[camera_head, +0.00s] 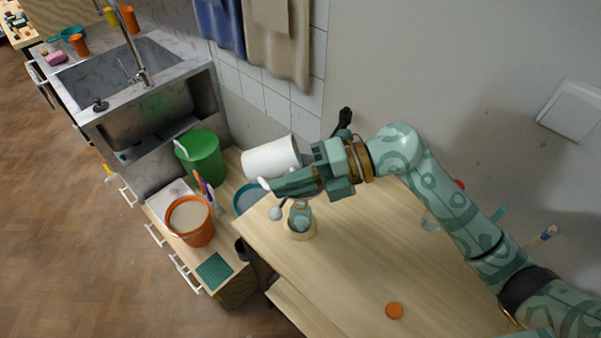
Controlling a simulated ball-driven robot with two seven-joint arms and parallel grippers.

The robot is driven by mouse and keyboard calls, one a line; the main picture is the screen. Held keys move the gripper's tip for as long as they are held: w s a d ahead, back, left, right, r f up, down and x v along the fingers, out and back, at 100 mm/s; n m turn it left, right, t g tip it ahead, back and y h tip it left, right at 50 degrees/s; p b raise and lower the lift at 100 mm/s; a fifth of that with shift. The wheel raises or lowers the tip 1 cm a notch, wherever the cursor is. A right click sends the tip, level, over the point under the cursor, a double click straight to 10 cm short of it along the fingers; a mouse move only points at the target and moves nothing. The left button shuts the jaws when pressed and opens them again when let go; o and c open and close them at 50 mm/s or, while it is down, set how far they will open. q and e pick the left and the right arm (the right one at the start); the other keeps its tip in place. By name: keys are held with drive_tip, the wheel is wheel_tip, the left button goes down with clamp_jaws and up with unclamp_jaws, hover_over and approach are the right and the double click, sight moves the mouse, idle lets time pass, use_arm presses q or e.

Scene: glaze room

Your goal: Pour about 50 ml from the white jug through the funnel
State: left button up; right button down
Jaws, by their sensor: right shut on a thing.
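The white jug (270,159) is tilted far over onto its side above the back left corner of the wooden table. My right gripper (283,182) is shut on the jug, and its arm comes in from the right. Below the gripper, a small translucent greenish vessel (300,219) stands in a pale ring on the table. Its top is partly hidden by the gripper, and I cannot tell whether the funnel sits in it. No stream of liquid shows. My left gripper is not in view.
On the lower counter at left stand an orange bucket (191,232) and a green bin (203,160). A sink (140,85) lies beyond. The wall is close behind the jug.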

drive_tip(key=shift+a, duration=0.15)
idle(0.4)
drive_tip(key=shift+r+y+b, duration=0.1)
drive_tip(key=shift+y+b, duration=0.2)
drive_tip(key=shift+b, duration=0.1)
drive_tip(key=shift+w+y+b, duration=0.15)
drive_tip(key=shift+y+b, duration=0.15)
drive_tip(key=shift+b, duration=0.15)
idle(0.6)
drive_tip(key=shift+a+r+y, duration=0.25)
drive_tip(key=shift+r+y, duration=0.15)
drive_tip(key=shift+r, duration=0.05)
idle(0.5)
